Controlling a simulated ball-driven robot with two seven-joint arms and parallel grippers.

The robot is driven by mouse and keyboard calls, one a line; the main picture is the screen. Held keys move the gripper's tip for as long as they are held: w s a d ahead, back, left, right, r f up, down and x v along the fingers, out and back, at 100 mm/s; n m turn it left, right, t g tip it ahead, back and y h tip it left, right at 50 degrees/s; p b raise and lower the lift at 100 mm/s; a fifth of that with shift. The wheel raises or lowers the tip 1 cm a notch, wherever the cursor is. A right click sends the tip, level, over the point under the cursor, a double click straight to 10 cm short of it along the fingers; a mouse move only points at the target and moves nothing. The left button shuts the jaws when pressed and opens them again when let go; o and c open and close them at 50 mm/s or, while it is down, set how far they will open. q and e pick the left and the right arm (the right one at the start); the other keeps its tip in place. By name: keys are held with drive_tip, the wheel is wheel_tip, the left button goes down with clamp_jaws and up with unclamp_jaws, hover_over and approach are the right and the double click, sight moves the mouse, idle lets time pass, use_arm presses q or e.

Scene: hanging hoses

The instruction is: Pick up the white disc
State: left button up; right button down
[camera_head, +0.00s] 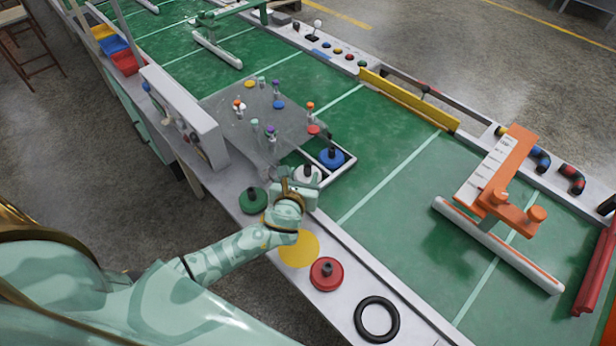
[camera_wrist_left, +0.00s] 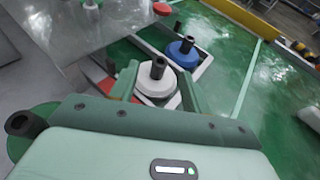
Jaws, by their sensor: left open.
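The white disc (camera_head: 308,172) has a dark upright knob and sits in a white-edged frame near the table's front edge. It also shows in the left wrist view (camera_wrist_left: 155,84). My left gripper (camera_head: 300,184) is open, with its fingers on either side of the white disc in the wrist view (camera_wrist_left: 157,92). The gripper partly hides the disc in the head view. I cannot tell whether the fingers touch it. My right gripper is not in view.
A blue disc (camera_head: 332,157) sits just beyond the white one. A green disc (camera_head: 253,200), a flat yellow circle (camera_head: 299,250), a red disc (camera_head: 327,273) and a black ring (camera_head: 377,318) lie along the front ledge. A clear plate with small pegs stands behind.

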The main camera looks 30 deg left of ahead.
sight(307, 168)
use_arm(q)
drive_tip(key=x, duration=0.1)
drive_tip(key=b+x, duration=0.1)
drive_tip(key=x, duration=0.1)
drive_tip(key=shift+f, duration=0.4)
drive_tip(key=shift+w, duration=0.45)
drive_tip(key=shift+s, duration=0.1)
drive_tip(key=shift+c, duration=0.7)
clamp_jaws()
